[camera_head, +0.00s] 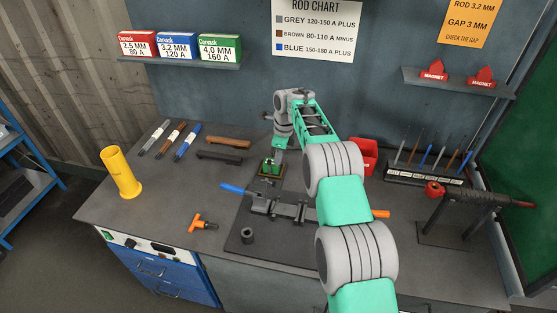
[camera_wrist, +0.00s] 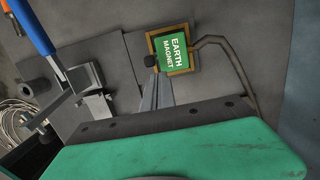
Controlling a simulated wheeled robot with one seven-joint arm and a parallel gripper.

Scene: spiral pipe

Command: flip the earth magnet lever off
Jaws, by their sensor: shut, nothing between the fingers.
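The earth magnet (camera_wrist: 173,50) is a green block with white lettering on a brown-edged base. In the head view the earth magnet (camera_head: 270,169) sits on the bench below my arm's end. A round black knob (camera_wrist: 150,61), apparently the lever's end, shows at the magnet's lower left corner in the wrist view. My gripper (camera_wrist: 157,78) is shut and empty, its fingertips just below the knob and close to the magnet. I cannot tell whether they touch. In the head view my gripper (camera_head: 279,151) is just above the magnet, partly hidden by the arm.
A blue-handled clamp (camera_wrist: 32,28) lies left of the magnet in the wrist view. A bent grey rod or cable (camera_wrist: 228,55) runs at its right.

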